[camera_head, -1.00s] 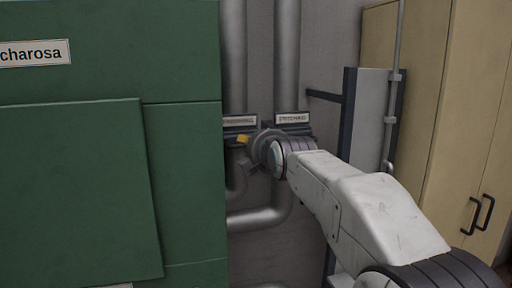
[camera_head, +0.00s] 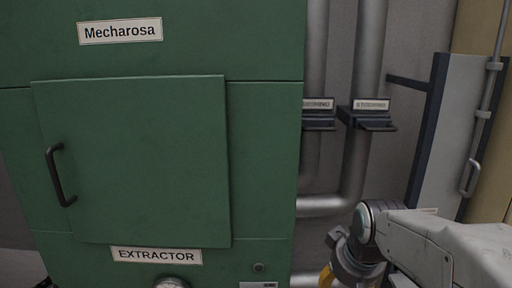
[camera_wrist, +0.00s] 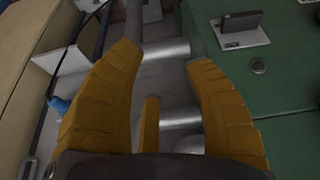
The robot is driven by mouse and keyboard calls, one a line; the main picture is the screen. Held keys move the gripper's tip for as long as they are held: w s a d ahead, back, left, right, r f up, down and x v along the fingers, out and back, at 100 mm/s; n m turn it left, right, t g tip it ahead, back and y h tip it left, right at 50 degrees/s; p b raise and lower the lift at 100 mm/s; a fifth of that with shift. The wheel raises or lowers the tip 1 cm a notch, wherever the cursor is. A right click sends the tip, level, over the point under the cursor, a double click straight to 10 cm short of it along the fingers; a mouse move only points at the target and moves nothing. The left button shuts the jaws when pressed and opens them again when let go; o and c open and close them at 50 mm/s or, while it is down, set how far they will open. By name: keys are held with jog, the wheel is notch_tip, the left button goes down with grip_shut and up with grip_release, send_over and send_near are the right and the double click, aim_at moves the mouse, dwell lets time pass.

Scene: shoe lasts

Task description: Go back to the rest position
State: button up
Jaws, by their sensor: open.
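My gripper shows large in the wrist view (camera_wrist: 165,85), with its orange fingers spread apart and nothing between them. In the head view only a bit of an orange finger (camera_head: 326,276) shows at the bottom edge, below my wrist; the rest of the gripper is cut off or hidden. My arm reaches in from the lower right, in front of the pipes and to the right of the green extractor cabinet (camera_head: 130,160).
The cabinet has a closed door with a black handle (camera_head: 59,176). Two labelled slide gates (camera_head: 318,118) (camera_head: 369,116) sit on grey vertical pipes (camera_head: 315,50). A grey panel with a rail (camera_head: 448,140) stands at the right. A beige cupboard (camera_head: 494,150) is at the right edge.

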jog(key=s+f, duration=0.2)
jog(key=s, duration=1.6)
jog(key=shift+a+m, duration=0.15)
jog(key=shift+m, duration=0.25)
